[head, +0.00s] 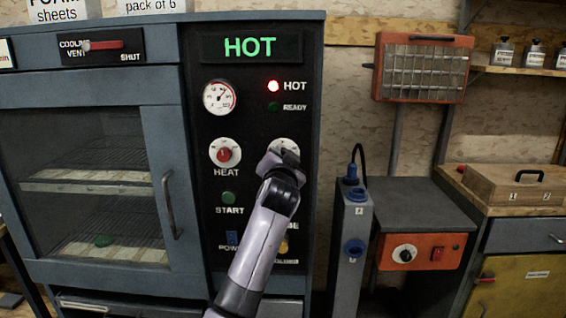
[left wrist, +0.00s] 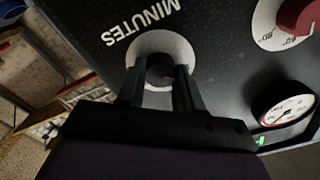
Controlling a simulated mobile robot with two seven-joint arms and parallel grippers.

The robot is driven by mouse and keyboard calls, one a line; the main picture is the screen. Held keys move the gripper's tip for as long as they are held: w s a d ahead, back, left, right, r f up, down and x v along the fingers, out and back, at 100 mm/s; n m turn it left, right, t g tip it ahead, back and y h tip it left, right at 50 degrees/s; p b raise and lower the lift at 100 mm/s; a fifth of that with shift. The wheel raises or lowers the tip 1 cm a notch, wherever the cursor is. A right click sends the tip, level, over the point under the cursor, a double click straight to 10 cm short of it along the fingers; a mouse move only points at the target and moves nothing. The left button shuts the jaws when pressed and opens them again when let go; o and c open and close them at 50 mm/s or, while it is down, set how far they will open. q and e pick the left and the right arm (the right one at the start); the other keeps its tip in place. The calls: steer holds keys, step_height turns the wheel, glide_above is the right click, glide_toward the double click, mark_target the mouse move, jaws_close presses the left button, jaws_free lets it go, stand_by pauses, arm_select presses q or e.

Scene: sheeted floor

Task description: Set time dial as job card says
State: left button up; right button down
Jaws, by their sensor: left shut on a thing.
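The time dial is a white disc (head: 284,146) on the oven's black control panel, right of the HEAT dial. It also shows in the left wrist view (left wrist: 184,49), by the word MINUTES, with a dark knob (left wrist: 160,68) at its middle. My left gripper (left wrist: 161,80) is shut on that knob, its fingers on either side. In the head view my left gripper (head: 281,160) covers most of the dial, so its setting is hidden. The HEAT dial (head: 224,153) has a red knob. No job card can be made out. My right gripper is not in view.
The panel has a HOT display (head: 249,47), lit red HOT lamp (head: 273,86), gauge (head: 219,97), green START button (head: 229,198) and blue POWER switch (head: 231,238). The oven door (head: 170,205) is shut.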

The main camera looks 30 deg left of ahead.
arm_select(q)
steer(key=shift+n, duration=0.5)
steer(key=o, duration=1)
steer(key=shift+o, duration=0.2)
steer(key=shift+s, duration=0.1)
steer(key=v, duration=0.7)
steer(key=shift+b, duration=0.45)
